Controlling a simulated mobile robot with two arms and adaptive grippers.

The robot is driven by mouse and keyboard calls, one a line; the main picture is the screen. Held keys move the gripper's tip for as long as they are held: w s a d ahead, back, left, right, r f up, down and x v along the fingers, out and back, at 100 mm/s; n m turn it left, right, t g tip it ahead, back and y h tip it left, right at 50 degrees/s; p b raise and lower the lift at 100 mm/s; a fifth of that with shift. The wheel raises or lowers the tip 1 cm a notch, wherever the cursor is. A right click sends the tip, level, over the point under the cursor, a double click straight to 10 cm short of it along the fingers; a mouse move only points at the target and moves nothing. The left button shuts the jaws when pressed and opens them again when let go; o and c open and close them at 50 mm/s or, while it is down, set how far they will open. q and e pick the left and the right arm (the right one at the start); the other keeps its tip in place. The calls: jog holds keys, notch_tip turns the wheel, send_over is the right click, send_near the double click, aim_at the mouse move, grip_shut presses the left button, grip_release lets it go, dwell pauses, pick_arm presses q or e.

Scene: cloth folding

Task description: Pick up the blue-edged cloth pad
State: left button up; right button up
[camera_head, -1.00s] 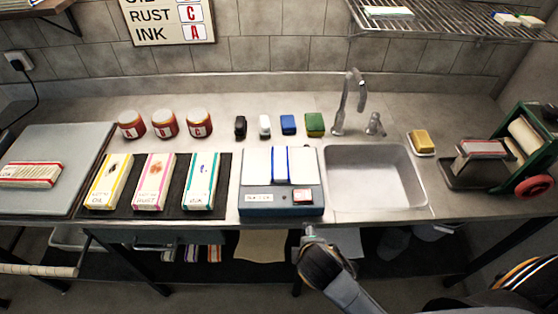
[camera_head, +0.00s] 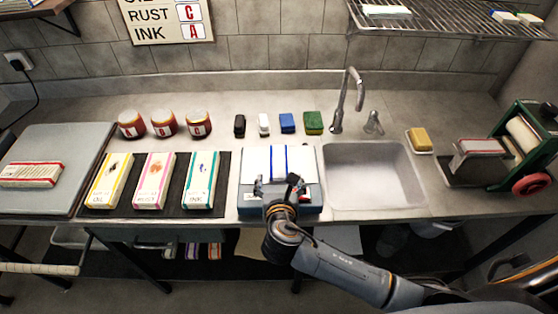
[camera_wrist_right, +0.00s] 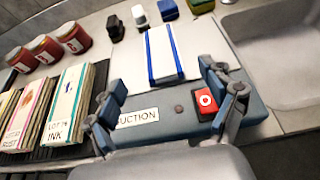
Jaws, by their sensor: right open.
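The blue-edged cloth pad (camera_head: 279,160) is white with two blue stripes along its long edges. It lies flat on the pale top of the suction box (camera_head: 252,191). It also shows in the right wrist view (camera_wrist_right: 163,52), beyond the fingertips. My right gripper (camera_head: 279,181) is open and empty above the front of the box, on the near side of the pad. In the right wrist view its two fingers (camera_wrist_right: 162,98) stand wide apart, with the box's label and red button between and beside them. My left gripper is in neither view.
Three boxed pads (camera_head: 152,182) lie on a dark mat to the left. Jars (camera_head: 164,124) and small coloured blocks (camera_head: 287,123) stand behind. The sink (camera_head: 372,177) and faucet (camera_head: 345,100) are right of the box. A roller device (camera_head: 520,150) stands at far right.

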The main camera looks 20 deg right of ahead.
aim_at(279, 161)
jog(key=p+x, duration=0.1)
jog(key=x, duration=0.8)
jog(key=shift+s+f, duration=0.1)
jog(key=shift+f, duration=0.1)
jog(key=c, duration=1.4)
jog(key=shift+o, duration=0.2)
jog(key=shift+r, duration=0.15)
